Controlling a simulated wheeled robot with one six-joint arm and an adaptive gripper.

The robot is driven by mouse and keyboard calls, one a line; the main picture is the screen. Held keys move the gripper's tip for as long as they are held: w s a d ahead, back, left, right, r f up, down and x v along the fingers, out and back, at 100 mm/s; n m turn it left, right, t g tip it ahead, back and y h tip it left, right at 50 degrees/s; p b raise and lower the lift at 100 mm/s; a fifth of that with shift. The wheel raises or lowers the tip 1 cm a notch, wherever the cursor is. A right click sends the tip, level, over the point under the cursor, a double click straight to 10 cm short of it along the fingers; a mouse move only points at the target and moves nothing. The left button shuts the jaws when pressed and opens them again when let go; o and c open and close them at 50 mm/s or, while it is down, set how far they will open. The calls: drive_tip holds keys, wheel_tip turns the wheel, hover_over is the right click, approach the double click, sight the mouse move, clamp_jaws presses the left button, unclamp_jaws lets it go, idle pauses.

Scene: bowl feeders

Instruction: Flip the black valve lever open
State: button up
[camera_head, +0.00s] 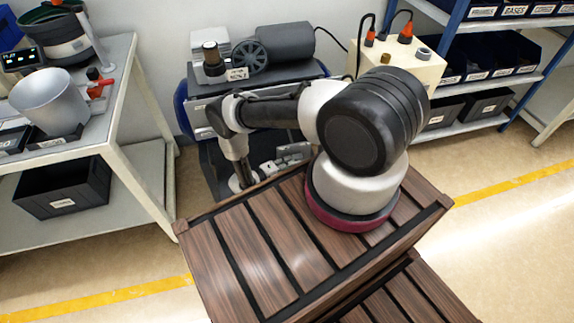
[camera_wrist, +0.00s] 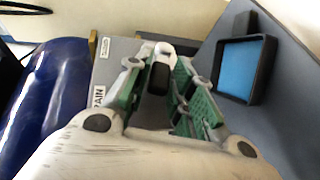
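In the wrist view, a black piece (camera_wrist: 160,76), which looks like the valve lever, shows on a white fitting (camera_wrist: 161,50). It stands in front of a grey panel (camera_wrist: 118,48) with a partly hidden label ending in "AIN". My gripper (camera_wrist: 158,84) has its two green-padded fingers apart, one on each side of the black piece. I cannot tell whether either finger touches it. In the head view my gripper (camera_head: 285,160) is low in front of the grey machine, at the platform's far edge. The lever cannot be made out there.
A blue rounded body (camera_wrist: 45,95) is close on the left in the wrist view. A black-framed blue panel (camera_wrist: 244,68) stands on the right. In the head view, a bench (camera_head: 125,75) stands left and a blue-framed shelf (camera_head: 456,25) right.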

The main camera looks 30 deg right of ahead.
clamp_jaws()
drive_tip(key=shift+a+f+h, duration=0.1)
drive_tip(key=shift+f+h, duration=0.15)
drive_tip(key=shift+h, duration=0.25)
drive_tip(key=o, duration=0.6)
unclamp_jaws()
drive_tip(key=s+a+r, duration=0.1)
drive_tip(key=a+r, duration=0.1)
drive_tip(key=a, duration=0.9)
drive_tip(key=shift+s+a, duration=0.15)
drive_tip(key=shift+a, duration=0.25)
drive_tip(key=shift+c, duration=0.5)
